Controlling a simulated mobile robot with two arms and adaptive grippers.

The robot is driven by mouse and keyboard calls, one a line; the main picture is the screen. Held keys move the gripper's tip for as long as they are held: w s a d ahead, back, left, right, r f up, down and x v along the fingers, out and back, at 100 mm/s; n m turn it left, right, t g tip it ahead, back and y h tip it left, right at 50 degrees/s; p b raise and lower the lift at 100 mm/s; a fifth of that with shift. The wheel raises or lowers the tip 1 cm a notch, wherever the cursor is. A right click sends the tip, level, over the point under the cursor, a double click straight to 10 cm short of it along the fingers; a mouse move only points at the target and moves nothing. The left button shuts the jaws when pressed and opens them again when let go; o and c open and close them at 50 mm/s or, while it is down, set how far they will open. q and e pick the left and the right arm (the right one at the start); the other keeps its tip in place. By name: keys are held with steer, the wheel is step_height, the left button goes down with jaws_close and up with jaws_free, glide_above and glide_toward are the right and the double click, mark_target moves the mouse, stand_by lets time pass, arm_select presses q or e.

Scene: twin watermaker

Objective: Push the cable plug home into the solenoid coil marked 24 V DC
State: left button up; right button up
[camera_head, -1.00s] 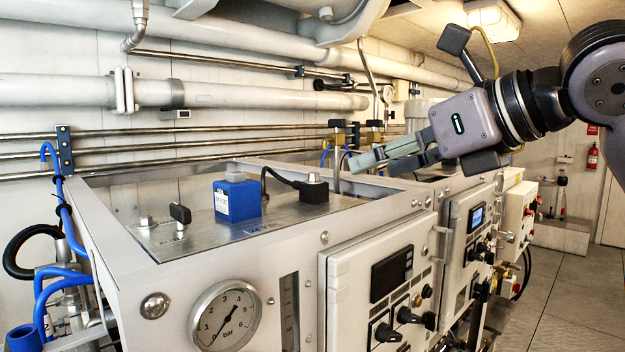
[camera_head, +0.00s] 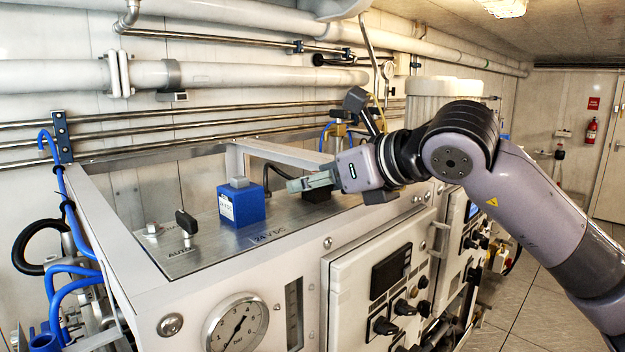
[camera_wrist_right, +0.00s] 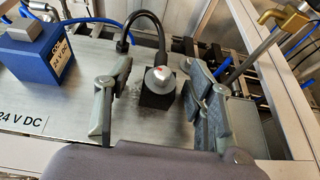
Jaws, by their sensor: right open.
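The blue solenoid coil (camera_head: 241,205) stands on the metal panel, with a grey block on top and a white label. It also shows in the right wrist view (camera_wrist_right: 35,60), where its label reads V DC. The panel bears a 24 V DC marking (camera_head: 268,238). The black cable plug (camera_head: 318,191) stands to the right of the blue coil, partly hidden by my right gripper (camera_head: 308,183). In the wrist view the plug (camera_wrist_right: 157,92), with a round grey cap and an arching black cable, lies between the open fingers of the gripper (camera_wrist_right: 155,105), apart from both. My left gripper is out of view.
A black-handled switch (camera_head: 186,224) marked AUTO stands left of the coil. A raised metal frame (camera_head: 108,222) borders the panel. A brass fitting (camera_wrist_right: 285,17) with a pipe stands right of the fingers. The pressure gauge (camera_head: 236,322) sits on the front.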

steer(key=shift+d, duration=0.1)
steer(key=shift+c, duration=0.4)
jaws_close()
steer(key=shift+r, duration=0.1)
steer(key=shift+r, duration=0.5)
step_height(320, 180, up, 8)
steer(key=shift+r+b, duration=0.1)
steer(key=shift+b, duration=0.9)
step_height(320, 180, up, 11)
